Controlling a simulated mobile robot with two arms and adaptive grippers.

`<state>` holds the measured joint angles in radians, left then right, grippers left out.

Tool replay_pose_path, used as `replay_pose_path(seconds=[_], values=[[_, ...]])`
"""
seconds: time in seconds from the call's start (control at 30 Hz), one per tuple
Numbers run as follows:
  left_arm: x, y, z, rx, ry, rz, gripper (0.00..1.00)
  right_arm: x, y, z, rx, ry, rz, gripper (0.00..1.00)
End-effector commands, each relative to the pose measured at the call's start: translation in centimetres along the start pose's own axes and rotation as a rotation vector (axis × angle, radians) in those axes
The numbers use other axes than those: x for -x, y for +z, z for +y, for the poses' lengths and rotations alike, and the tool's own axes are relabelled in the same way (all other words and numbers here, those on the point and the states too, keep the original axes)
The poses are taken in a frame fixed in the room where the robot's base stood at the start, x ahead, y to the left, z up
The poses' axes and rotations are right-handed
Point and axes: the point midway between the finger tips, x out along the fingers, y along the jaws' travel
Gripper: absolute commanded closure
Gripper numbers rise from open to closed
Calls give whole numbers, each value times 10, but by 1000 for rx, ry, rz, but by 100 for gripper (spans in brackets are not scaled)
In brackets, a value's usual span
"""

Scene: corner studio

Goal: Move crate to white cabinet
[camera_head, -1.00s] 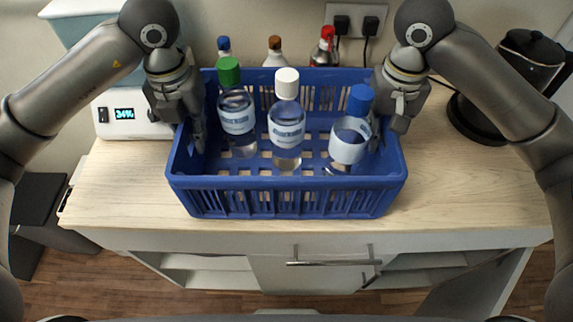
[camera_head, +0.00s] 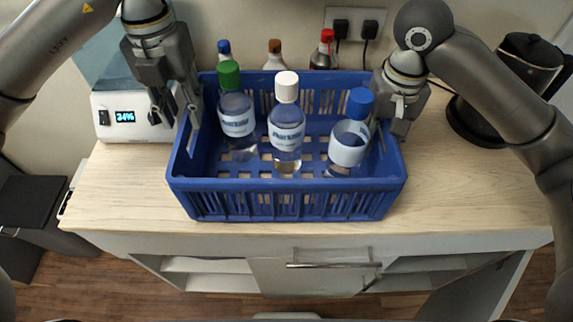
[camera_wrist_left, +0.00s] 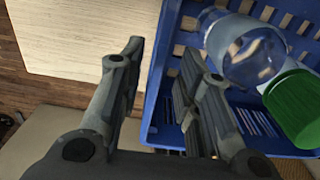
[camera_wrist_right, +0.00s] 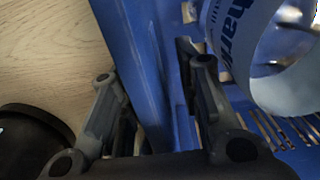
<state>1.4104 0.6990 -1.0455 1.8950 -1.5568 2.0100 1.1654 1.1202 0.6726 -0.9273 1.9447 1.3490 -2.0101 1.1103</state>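The blue crate (camera_head: 285,205) stands upright on the light wooden countertop. It holds three bottles with green (camera_head: 229,73), white (camera_head: 287,86) and blue (camera_head: 360,102) caps. My left gripper (camera_head: 172,112) is open and empty, above the crate's left end. In the left wrist view, its fingers (camera_wrist_left: 155,70) are apart with the crate's edge beyond them. My right gripper (camera_head: 392,122) is at the crate's right end. In the right wrist view its fingers (camera_wrist_right: 148,75) are spread on either side of the crate wall. A white cabinet front (camera_head: 310,270) with a bar handle shows below the countertop.
A white device with a lit display (camera_head: 125,116) stands left of the crate. A black kettle (camera_head: 510,85) stands at the right. Several bottles (camera_head: 274,55) stand behind the crate near a wall socket (camera_head: 355,22). The counter's front right (camera_head: 480,190) is clear.

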Motion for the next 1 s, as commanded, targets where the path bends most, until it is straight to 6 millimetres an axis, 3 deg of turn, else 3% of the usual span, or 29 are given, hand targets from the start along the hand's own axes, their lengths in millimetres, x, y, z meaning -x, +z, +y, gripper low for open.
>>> replay_pose_path(seconds=[0.23,0.53,1.0], values=[[32,0,0,2,1,-2,69,0,0,0,0,0,0,69],[41,0,0,1,1,1,69,8,-1,0,1,0,3,69],[41,0,0,1,1,1,69,82,-1,0,-1,0,5,69]])
